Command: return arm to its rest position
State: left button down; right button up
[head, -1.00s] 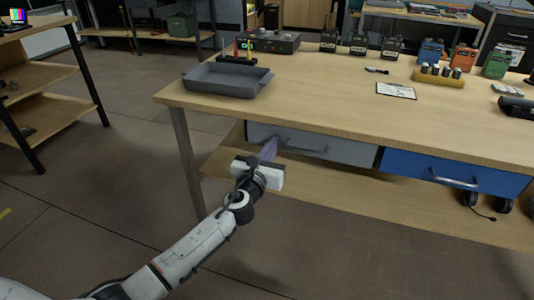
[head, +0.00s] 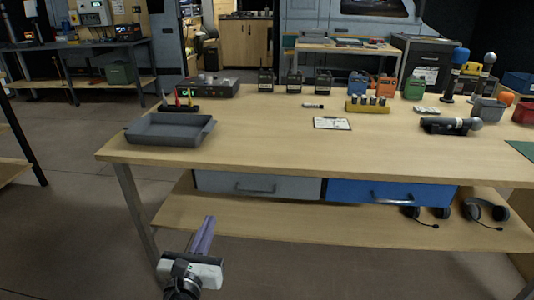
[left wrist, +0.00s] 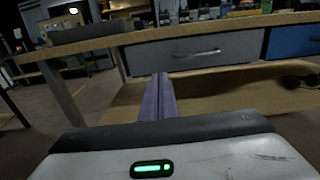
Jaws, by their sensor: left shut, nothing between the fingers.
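My left gripper (head: 207,222) is low in front of the workbench (head: 262,137), below the tabletop and near the front of the lower shelf. Its purple fingers are together with nothing between them. They also show in the left wrist view (left wrist: 158,84), pointing toward the bench's underside. The grey drawer (head: 258,186) is closed and lies beyond the fingertips, with a gap between. It also shows in the left wrist view (left wrist: 195,52). Most of my left arm is out of the head view. My right gripper is not in view.
A grey tray (head: 170,141) sits at the bench's left end. A blue drawer (head: 390,194) is right of the grey one. Headsets (head: 482,208) lie on the lower shelf (head: 330,225). A bench leg (head: 135,212) stands left of my gripper. Floor left of the bench is clear.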

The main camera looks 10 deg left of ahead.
pick_arm(q)
jog(key=s+d+f+n+g+h+p, duration=0.1)
jog(key=s+d+f+n+g+p, duration=0.2)
jog(key=s+n, duration=0.5)
jog(key=s+d+f+n+g+h+p, duration=0.2)
jog(key=s+f+n, duration=0.3)
jog(key=s+n, duration=0.4)
jog(key=s+d+f+n+g+h+p, duration=0.1)
jog(key=s+d+f+n+g+p, duration=0.3)
jog(key=s+n, duration=0.4)
jog(key=n, duration=0.7)
jog(key=shift+s+d, duration=0.3)
